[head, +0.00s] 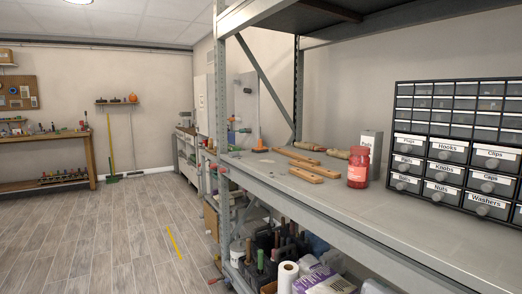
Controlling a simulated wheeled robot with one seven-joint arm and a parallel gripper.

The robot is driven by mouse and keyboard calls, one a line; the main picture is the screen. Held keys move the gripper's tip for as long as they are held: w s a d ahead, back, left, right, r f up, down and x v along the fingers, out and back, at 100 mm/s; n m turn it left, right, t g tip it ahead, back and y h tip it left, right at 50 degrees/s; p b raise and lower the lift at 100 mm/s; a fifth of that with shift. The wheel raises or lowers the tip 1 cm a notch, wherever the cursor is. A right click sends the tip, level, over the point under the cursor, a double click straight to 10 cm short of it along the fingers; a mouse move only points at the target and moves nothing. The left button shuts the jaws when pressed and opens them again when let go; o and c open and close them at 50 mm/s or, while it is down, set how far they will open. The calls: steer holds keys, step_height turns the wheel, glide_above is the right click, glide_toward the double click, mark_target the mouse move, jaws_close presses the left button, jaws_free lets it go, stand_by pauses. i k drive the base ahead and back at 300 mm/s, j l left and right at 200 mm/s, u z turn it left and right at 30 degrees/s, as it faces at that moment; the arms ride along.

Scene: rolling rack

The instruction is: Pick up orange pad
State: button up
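I cannot make out an orange pad for certain in the head view. A small round orange object (132,98) sits on a wall shelf at the far left, too small to identify. An orange cone-shaped object (260,144) stands at the far end of the rack shelf. My gripper is not in view.
The metal rack shelf (330,205) holds wooden-handled tools (296,157), a red jar (358,167), a pale box (371,150) and a drawer cabinet (460,140). Paper rolls and bags (325,280) fill the lower level. A workbench (45,160) stands far left. The wooden floor (110,230) is mostly clear.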

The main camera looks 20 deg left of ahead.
mark_target(260, 148)
steer(key=i+j, duration=0.2)
steer(key=j, duration=0.2)
steer(key=i+j, duration=0.2)
steer(key=j, duration=0.2)
steer(key=i+j, duration=0.2)
steer(key=j, duration=0.2)
steer(key=i+j, duration=0.2)
steer(key=j, duration=0.25)
steer(key=i+j, duration=0.2)
steer(key=j, duration=0.2)
steer(key=i+j, duration=0.2)
steer(key=j, duration=0.2)
steer(key=i+j, duration=0.2)
steer(key=j, duration=0.2)
steer(key=i+j+z, duration=0.1)
steer(key=j, duration=0.3)
steer(key=i, duration=0.1)
